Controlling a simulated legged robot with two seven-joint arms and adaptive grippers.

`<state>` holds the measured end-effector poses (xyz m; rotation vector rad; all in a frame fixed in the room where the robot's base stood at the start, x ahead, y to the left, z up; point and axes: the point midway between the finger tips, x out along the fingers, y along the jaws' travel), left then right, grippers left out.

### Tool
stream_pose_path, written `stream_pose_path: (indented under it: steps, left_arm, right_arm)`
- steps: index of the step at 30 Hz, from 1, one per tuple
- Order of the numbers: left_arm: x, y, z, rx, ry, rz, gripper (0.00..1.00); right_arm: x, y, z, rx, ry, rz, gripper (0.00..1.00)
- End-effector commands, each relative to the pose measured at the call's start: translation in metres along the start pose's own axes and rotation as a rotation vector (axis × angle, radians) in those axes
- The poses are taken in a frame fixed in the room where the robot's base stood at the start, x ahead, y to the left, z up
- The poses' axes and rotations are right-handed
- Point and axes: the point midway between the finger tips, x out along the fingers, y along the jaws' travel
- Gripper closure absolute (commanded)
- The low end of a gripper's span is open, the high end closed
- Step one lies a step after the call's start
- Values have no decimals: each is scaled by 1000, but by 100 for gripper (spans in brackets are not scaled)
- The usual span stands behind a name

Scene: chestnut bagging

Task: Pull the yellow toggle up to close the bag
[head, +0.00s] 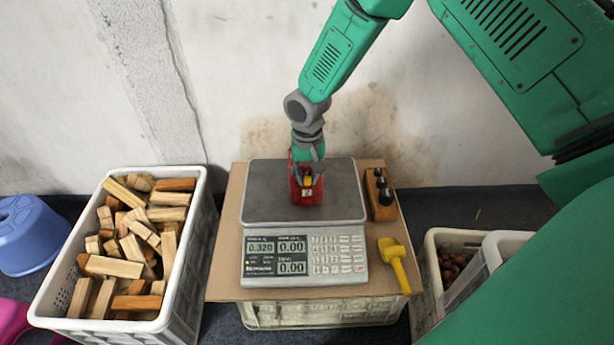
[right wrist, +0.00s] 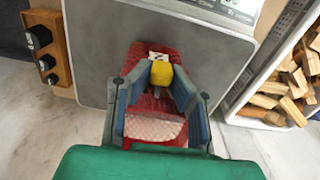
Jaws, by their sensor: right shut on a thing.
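The red mesh bag (head: 306,193) stands on the grey plate of the scale (head: 262,205). It also shows in the right wrist view (right wrist: 138,54), with a small white tag at its far side. The yellow toggle (right wrist: 161,73) sits at the bag, between the tips of my right gripper (right wrist: 162,78). My right gripper (head: 307,176) reaches down from above and is shut on the toggle. The fingers hide part of the bag, and I cannot see its contents. My left gripper is not in view.
A white crate of wood blocks (head: 50,300) stands left of the scale. A wooden block with black weights (head: 380,195) and a yellow scoop (head: 393,258) lie on the board to the right. A bin of chestnuts (head: 455,262) stands at the lower right.

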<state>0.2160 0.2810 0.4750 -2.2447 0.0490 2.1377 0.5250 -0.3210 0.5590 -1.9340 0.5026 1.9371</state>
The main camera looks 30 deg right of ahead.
Motion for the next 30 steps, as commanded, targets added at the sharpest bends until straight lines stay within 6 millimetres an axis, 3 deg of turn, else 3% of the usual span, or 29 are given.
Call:
stream_pose_path:
  steps: [10, 21, 22, 24, 30]
  left_arm:
    - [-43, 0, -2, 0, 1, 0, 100]
    - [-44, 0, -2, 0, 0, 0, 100]
    - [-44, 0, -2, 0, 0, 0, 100]
    - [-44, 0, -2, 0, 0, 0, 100]
    - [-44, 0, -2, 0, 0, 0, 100]
  right_arm:
    - [-46, 0, -1, 0, 2, 1, 100]
    - [-48, 0, -1, 1, 2, 0, 100]
    - [-48, 0, -1, 1, 2, 0, 79]
    - [-48, 0, -1, 1, 2, 0, 62]
    - [-47, 0, -1, 1, 1, 0, 62]
